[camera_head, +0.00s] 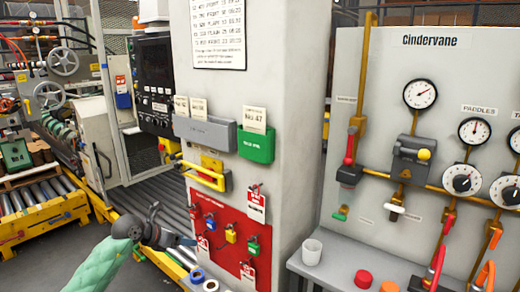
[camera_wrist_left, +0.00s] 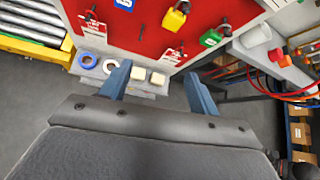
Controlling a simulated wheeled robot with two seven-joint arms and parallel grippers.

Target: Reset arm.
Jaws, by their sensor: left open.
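My left arm, with a pale green sleeve, comes in from the bottom left of the head view. My left gripper (camera_head: 190,241) is in front of the lower left part of a red lockout board (camera_head: 225,222). In the left wrist view my left gripper (camera_wrist_left: 160,88) has its two blue fingers wide apart with nothing held between them. Beyond the fingers are a small grey ledge with tape rolls and pale blocks, and the red board above. My right gripper is not in view.
The board, on a grey pillar (camera_head: 285,130), carries several padlocks and tags. A green bin (camera_head: 256,146) and a grey bin (camera_head: 205,133) hang above. A roller conveyor (camera_head: 160,200) lies left. A valve panel (camera_head: 375,110) and a shelf with a white cup (camera_head: 312,252) stand right.

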